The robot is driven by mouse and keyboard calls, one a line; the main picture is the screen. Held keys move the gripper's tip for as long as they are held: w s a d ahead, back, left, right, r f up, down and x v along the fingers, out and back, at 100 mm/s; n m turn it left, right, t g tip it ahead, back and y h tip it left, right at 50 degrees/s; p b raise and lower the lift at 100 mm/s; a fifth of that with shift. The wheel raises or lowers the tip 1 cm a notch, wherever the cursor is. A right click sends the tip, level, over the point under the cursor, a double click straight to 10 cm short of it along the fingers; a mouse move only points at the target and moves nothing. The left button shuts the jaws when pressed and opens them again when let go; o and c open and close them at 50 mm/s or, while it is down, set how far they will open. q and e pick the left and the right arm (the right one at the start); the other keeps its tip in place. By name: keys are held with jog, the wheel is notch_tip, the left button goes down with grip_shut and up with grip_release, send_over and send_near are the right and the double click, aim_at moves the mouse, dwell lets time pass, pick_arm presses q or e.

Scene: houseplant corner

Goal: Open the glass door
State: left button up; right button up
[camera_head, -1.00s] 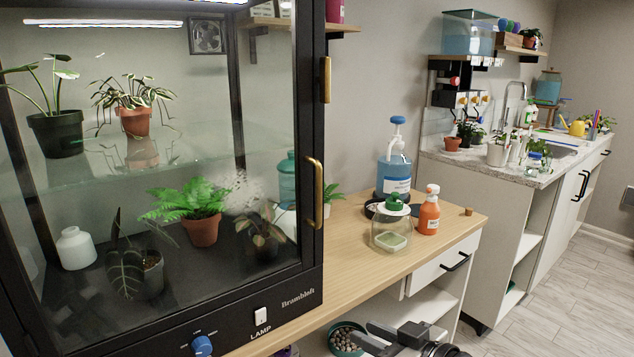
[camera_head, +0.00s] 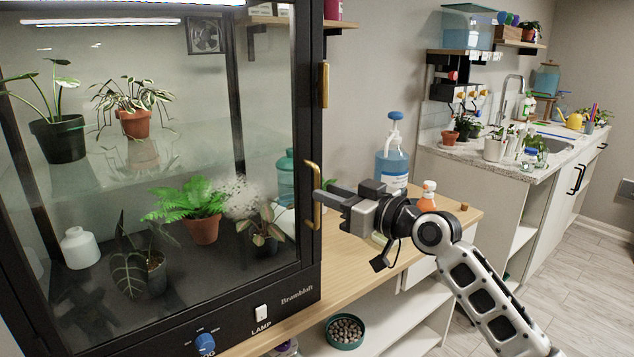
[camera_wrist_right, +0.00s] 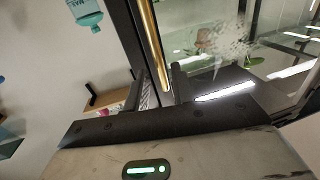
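The glass door (camera_head: 215,165) of the black-framed plant cabinet looks shut, with plants showing behind the glass. Its curved brass handle (camera_head: 320,178) stands upright on the right frame post; the brass bar also shows in the right wrist view (camera_wrist_right: 149,42). My right gripper (camera_head: 325,194) is at the handle's middle, coming from the right. In the right wrist view its fingers (camera_wrist_right: 161,82) are apart, with the bar's end appearing between them. Whether they touch the bar I cannot tell. My left gripper is not in view.
A wooden counter (camera_head: 343,250) stands right of the cabinet. A second brass piece (camera_head: 324,85) is higher on the cabinet. A bowl of pebbles (camera_head: 345,332) sits below the counter.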

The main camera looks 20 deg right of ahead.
aim_at(317, 223)
jog(key=shift+x, duration=2.05)
grip_shut()
jog(key=shift+s, duration=0.15)
